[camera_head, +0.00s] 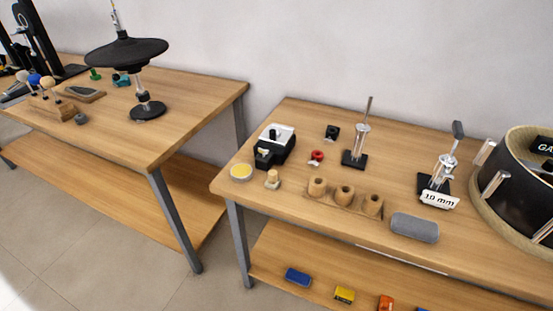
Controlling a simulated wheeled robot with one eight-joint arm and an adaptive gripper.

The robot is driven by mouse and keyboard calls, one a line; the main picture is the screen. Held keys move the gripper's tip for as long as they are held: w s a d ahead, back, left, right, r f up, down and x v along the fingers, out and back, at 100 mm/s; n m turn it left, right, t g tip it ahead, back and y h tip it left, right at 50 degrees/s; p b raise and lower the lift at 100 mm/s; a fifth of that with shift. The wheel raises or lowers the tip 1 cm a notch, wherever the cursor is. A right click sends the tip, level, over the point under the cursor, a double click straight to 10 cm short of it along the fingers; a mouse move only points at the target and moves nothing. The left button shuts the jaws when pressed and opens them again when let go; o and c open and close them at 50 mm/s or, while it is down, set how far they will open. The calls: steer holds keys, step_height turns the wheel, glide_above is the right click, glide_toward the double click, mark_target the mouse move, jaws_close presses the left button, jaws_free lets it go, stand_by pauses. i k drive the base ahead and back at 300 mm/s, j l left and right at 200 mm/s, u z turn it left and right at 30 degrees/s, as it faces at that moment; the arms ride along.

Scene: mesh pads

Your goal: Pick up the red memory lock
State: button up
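A small red piece, which looks like the red memory lock (317,156), lies on the right wooden table (285,205) in the head view. It has a small pale metal part at its lower edge. It sits between a black and white box on its left and a metal post stand on its right. A similar black piece (332,132) lies just behind it. My gripper is not in this view, so where it is relative to the red piece cannot be seen.
The black and white box (276,146), post stand (356,140), wooden block with holes (344,195), yellow-topped disc (241,171), grey pad (415,227) and drum (516,193) share the right table. A gap separates it from the left table (190,105). Colored items lie on the lower shelf.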

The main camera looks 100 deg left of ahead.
mark_target(318, 154)
steer(key=u, duration=3.2)
